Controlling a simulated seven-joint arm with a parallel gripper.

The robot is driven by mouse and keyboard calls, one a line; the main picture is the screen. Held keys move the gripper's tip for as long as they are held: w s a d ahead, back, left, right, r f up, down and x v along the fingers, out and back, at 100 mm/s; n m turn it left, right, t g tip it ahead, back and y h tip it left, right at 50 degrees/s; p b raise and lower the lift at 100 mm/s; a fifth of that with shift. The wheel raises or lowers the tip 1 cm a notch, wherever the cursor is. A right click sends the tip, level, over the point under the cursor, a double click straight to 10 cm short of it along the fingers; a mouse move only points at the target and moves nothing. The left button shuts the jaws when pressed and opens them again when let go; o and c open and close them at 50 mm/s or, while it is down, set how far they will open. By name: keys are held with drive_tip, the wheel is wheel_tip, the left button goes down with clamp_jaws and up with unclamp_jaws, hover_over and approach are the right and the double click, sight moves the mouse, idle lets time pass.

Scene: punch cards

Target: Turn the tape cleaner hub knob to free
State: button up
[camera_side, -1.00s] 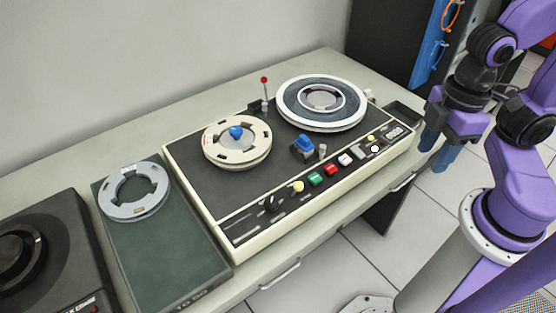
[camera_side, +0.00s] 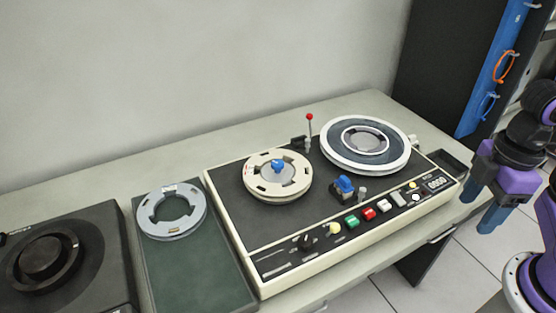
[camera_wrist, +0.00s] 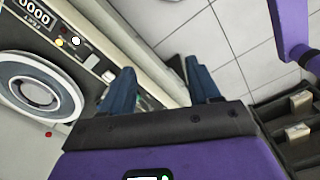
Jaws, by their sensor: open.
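The tape cleaner (camera_side: 300,232) is a cream-edged machine with a dark top on the bench. A blue hub knob (camera_side: 278,166) sits at the centre of its left, cream reel (camera_side: 262,186). A larger reel with a white rim (camera_side: 330,150) is on its right side. A second blue part (camera_side: 344,185) stands between the reels, nearer the front. My gripper (camera_side: 480,188) is off to the right of the machine, apart from it, fingers pointing down and empty. In the wrist view my blue fingers (camera_wrist: 160,92) are spread, with floor and the bench edge beyond them; the hub knob is outside that view.
A grey ring (camera_side: 150,208) lies on a green-topped unit (camera_side: 195,270) left of the machine. A dark device (camera_side: 95,270) stands farther left. A red-tipped lever (camera_side: 310,118) rises behind the reels. Coloured buttons (camera_side: 368,214) line the front. A dark cabinet (camera_side: 435,60) stands behind right.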

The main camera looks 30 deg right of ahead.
drive_tip(key=w+a+r+m+g, duration=0.1)
drive_tip(key=w+a+r+m, duration=0.2)
drive_tip(key=w+a+m, duration=0.55)
wheel_tip(320, 180, up, 3)
drive_tip(key=m+g+y, duration=0.1)
drive_tip(key=m+y, duration=0.2)
drive_tip(key=m, duration=0.9)
hover_over(279, 162)
drive_tip(key=s+d, duration=0.5)
drive_tip(key=s, duration=0.1)
drive_tip(key=w+d+m, duration=0.2)
drive_tip(key=w+m, duration=0.4)
drive_tip(key=w, duration=0.2)
drive_tip(key=shift+y, duration=0.4)
drive_tip(key=x, duration=1.2)
drive_tip(key=w+x, duration=0.1)
drive_tip(key=x, duration=0.5)
drive_tip(key=shift+f, duration=0.15)
drive_tip(key=c, duration=1)
